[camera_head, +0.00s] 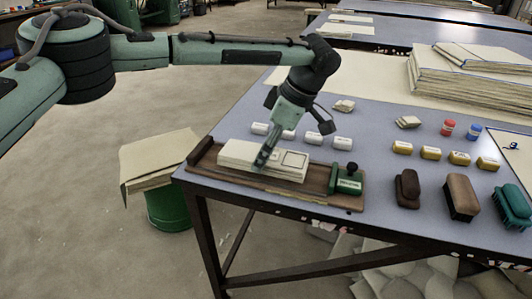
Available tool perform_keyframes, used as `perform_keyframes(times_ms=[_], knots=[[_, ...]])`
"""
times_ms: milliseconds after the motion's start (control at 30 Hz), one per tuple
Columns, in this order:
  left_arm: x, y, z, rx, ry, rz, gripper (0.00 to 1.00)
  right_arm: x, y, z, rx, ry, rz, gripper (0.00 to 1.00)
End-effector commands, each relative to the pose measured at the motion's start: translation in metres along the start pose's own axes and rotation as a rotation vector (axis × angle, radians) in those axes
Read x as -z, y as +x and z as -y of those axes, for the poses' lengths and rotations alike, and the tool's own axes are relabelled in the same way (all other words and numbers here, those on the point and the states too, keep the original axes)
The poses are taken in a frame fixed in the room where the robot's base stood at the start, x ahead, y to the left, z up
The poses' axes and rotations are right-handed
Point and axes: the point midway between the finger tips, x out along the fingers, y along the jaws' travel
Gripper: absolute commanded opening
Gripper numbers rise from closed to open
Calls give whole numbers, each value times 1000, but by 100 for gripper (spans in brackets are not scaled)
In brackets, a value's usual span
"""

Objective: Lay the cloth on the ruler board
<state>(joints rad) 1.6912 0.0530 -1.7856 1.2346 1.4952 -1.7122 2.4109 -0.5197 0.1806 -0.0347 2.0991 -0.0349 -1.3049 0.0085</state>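A brown wooden board (202,152) with a raised left end and a green clamp-like block (348,181) at its right end lies along the table's front left edge. I cannot make out ruler marks on it. A flat cream piece (236,153), like a folded cloth or pad with a square outline at its right, lies on this board. My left gripper (264,157) points down over the middle of the cream piece, touching or just above it; its fingers look close together, and a grip is not clear. My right gripper is not in view.
A cream sheet stack (155,160) overhangs a green bin (170,212) left of the table. Small white blocks (312,138) stand behind the board. Yellow blocks (430,153), brushes (462,196) and a large sheet stack (470,75) are at right.

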Motion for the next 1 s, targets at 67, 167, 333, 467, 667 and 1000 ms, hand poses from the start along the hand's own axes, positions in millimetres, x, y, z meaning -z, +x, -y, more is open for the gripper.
perform_keyframes(times_ms=[67,167,333,467,667,1000], knots=[[-2,5,0,0,0,-1,29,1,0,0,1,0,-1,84],[-3,7,0,-1,-1,0,29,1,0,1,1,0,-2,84],[-3,7,0,-1,-1,0,29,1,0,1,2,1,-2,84],[-4,8,0,-1,-2,0,66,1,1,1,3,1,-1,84],[-3,8,0,-1,-2,0,80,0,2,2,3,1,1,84],[-3,0,0,-2,-2,1,80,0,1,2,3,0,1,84]])
